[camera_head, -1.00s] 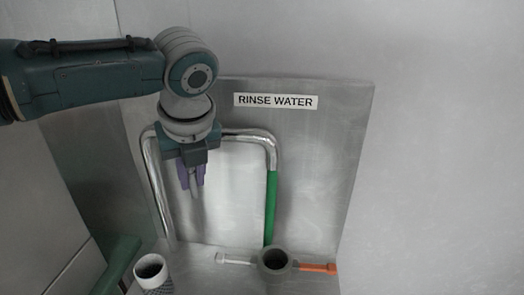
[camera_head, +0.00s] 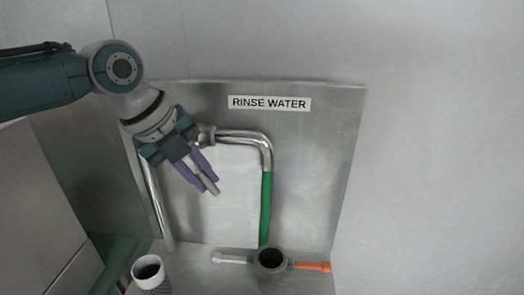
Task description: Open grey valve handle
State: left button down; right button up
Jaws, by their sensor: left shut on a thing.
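The grey valve handle (camera_head: 214,190) shows in the head view as a short grey bar between purple fingers. It slants down and to the right from the pipe. My left gripper (camera_head: 205,181) is shut on it, with the tip of the bar sticking out past the fingers. A round metal fitting (camera_head: 208,135) sits on the top pipe just right of my wrist. The handle's pivot is hidden behind my gripper. My right gripper is not in view.
A "RINSE WATER" label (camera_head: 269,103) is on the steel back panel (camera_head: 320,150). A bent pipe with a green lower part (camera_head: 266,205) runs down to a round fitting (camera_head: 270,259) with grey and orange side arms. A cup (camera_head: 148,270) stands at lower left.

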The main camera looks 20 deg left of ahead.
pick_arm(q)
jog(key=shift+d+r+h, duration=0.1)
jog(key=shift+d+h, duration=0.05)
jog(key=shift+h, duration=0.25)
jog(key=c, duration=0.8)
grip_release()
jog(key=shift+c, duration=0.2)
jog(key=v, duration=1)
jog(key=shift+b, duration=0.45)
